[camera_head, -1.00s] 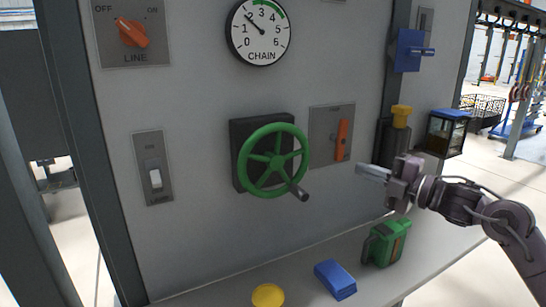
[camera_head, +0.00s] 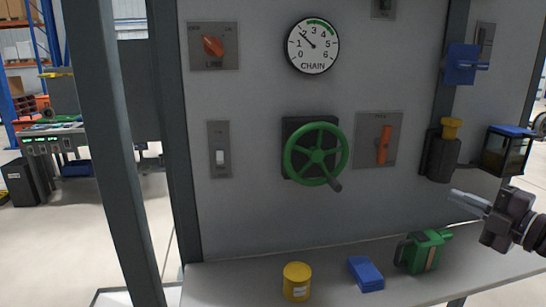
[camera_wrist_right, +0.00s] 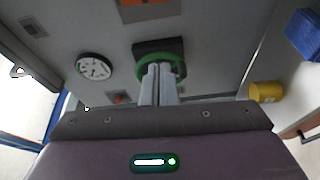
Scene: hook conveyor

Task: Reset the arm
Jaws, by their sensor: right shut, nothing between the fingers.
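My right gripper (camera_head: 468,200) is at the right edge of the head view, in front of the panel and above the shelf. Its fingers are together and hold nothing. In the right wrist view the shut fingers (camera_wrist_right: 159,84) point toward the panel, overlapping the green handwheel (camera_wrist_right: 175,68) in the picture. In the head view the green handwheel (camera_head: 297,152) is on the panel, well left of the gripper and apart from it. My left gripper is not in view.
The panel carries a chain gauge (camera_head: 313,46), an orange line knob (camera_head: 213,46), a white switch (camera_head: 220,157) and an orange lever (camera_head: 383,145). On the shelf (camera_head: 230,283) stand a yellow can (camera_head: 297,281), a blue block (camera_head: 366,273) and a green canister (camera_head: 424,251).

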